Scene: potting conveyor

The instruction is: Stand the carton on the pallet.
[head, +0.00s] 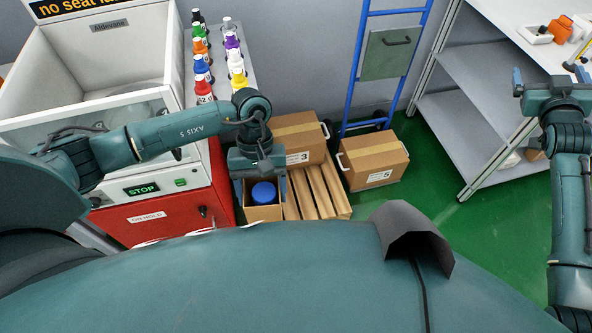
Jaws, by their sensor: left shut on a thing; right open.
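The pallet (329,190) of light wooden slats lies on the green floor, centre. A closed carton marked 3 (299,134) stands on its far part. A closed carton marked 5 (381,177) with white side handles stands on the floor to the right. My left gripper (260,186) points down with its fingers on either side of a small open carton (264,213), shut on it. A blue-lidded item (263,193) shows inside. This carton is at the pallet's left edge; its underside is hidden, so I cannot tell what it touches. My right gripper (549,80) is open and empty at the right.
A red-based machine (165,217) with a white basin stands close on the left. Several coloured bottles (204,88) line its ledge. A blue ladder frame (356,70) stands behind the cartons. A grey shelf unit (480,100) is at right. The green floor (440,205) is clear at centre right.

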